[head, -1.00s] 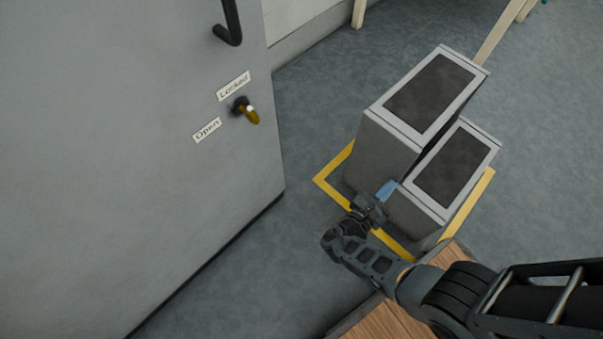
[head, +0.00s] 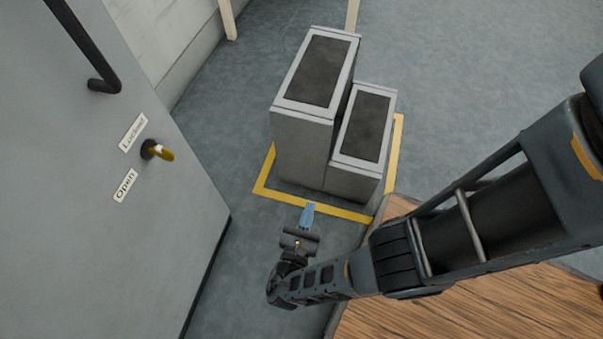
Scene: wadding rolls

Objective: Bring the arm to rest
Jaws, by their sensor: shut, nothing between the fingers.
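My gripper (head: 307,216) is in the lower middle of the head view, at the end of my dark grey arm. Its blue fingertips are together with nothing between them. They point up the picture toward the two grey bins and appear over the floor by the yellow line. The arm reaches in from the right, across a wooden surface.
A tall grey bin (head: 301,140) and a shorter one (head: 352,174) stand inside a yellow floor outline (head: 343,213). A grey door (head: 90,230) with a yellow-handled latch (head: 160,152) is at left. The wooden surface (head: 470,307) fills the lower right. Floor at upper right is clear.

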